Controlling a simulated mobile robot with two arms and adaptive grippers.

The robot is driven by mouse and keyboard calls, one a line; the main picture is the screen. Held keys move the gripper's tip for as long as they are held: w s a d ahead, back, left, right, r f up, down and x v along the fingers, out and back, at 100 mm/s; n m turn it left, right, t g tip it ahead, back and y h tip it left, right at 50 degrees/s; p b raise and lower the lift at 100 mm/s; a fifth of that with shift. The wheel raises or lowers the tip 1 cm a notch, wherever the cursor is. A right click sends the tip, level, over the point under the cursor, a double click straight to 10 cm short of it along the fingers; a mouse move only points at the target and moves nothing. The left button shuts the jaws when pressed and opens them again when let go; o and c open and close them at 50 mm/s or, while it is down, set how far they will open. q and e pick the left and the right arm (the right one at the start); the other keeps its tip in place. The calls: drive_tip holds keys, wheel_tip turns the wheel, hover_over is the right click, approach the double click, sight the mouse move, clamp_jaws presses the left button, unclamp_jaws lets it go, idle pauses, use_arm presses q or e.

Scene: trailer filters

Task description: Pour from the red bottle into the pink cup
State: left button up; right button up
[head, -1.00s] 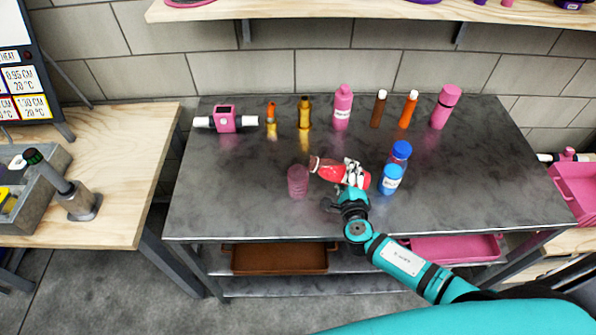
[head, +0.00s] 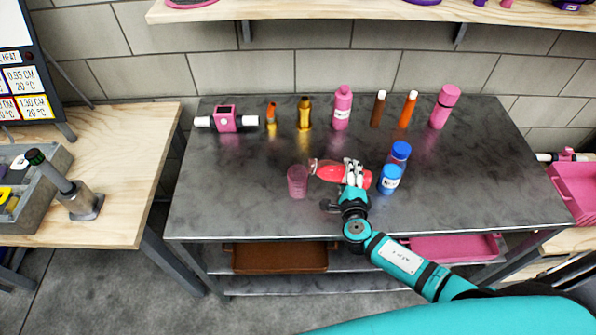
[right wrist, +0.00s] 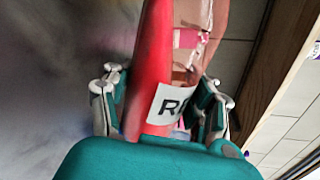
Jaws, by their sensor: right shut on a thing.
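The red bottle (head: 332,172) is held on its side by my right gripper (head: 354,172), its mouth end pointing left toward the pink cup. The pink cup (head: 297,182) stands upright on the dark table, just left of and below the bottle's mouth in the head view. In the right wrist view the red bottle (right wrist: 152,70) lies between the fingers of my right gripper (right wrist: 160,100), with part of a white label showing. I cannot tell whether liquid is leaving the bottle. My left gripper is not in view.
Several bottles, including a pink bottle (head: 342,108), and a pink device (head: 225,119) line the back. The table's front left is clear.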

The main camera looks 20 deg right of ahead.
drive_tip(key=shift+w+a+r+n+p, duration=0.15)
drive_tip(key=shift+r+n+p, duration=0.35)
drive_tip(key=shift+p, duration=0.6)
drive_tip(key=shift+a+r+n+p, duration=0.2)
drive_tip(key=shift+r+p, duration=0.45)
drive_tip(key=shift+p, duration=0.4)
drive_tip(key=shift+r+n+h+p, duration=0.4)
drive_tip(key=shift+r+n+p, duration=0.45)
drive_tip(key=shift+p, duration=0.95)
idle(1.0)
